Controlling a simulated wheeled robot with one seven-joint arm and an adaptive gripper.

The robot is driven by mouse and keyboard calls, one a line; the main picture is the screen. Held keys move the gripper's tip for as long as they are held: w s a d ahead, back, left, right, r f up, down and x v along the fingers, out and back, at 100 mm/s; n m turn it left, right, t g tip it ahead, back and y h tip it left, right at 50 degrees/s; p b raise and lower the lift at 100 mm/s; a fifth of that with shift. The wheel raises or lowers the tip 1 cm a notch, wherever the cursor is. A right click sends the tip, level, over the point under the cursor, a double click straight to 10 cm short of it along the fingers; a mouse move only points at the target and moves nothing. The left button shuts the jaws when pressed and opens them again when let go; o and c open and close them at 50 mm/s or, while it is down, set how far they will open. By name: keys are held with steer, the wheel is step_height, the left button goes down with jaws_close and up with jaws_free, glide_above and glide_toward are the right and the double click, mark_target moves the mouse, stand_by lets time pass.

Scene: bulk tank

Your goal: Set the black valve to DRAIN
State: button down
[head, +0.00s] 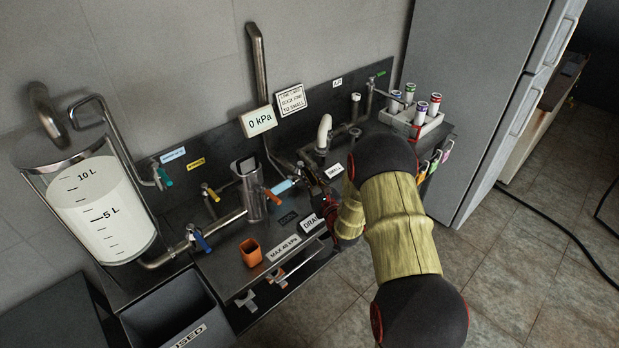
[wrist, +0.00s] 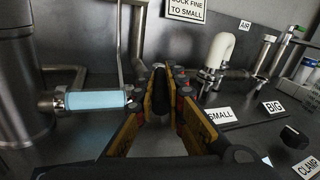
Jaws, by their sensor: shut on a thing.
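A black valve handle (wrist: 160,82) stands upright between the yellow-sided fingers of my gripper (wrist: 159,92) in the wrist view. My gripper is shut on it. In the head view my arm covers much of this spot, and the valve is hard to make out there. A SMALL label (wrist: 222,117) and a BIG label (wrist: 272,107) lie to the right of the fingers. The handle's exact pointing is hard to tell.
A pipe with a light-blue band (wrist: 96,100) lies close left of my fingers. A curved white spout (wrist: 219,50) stands behind to the right. A black knob (wrist: 294,134) sits near the CLAMP label.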

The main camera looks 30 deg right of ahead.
steer(key=shift+r, duration=0.1)
steer(key=c, duration=1.9)
jaws_free()
steer(key=shift+w, duration=0.1)
steer(key=shift+o, duration=0.4)
steer(key=s+a, duration=0.1)
steer(key=s, duration=1.1)
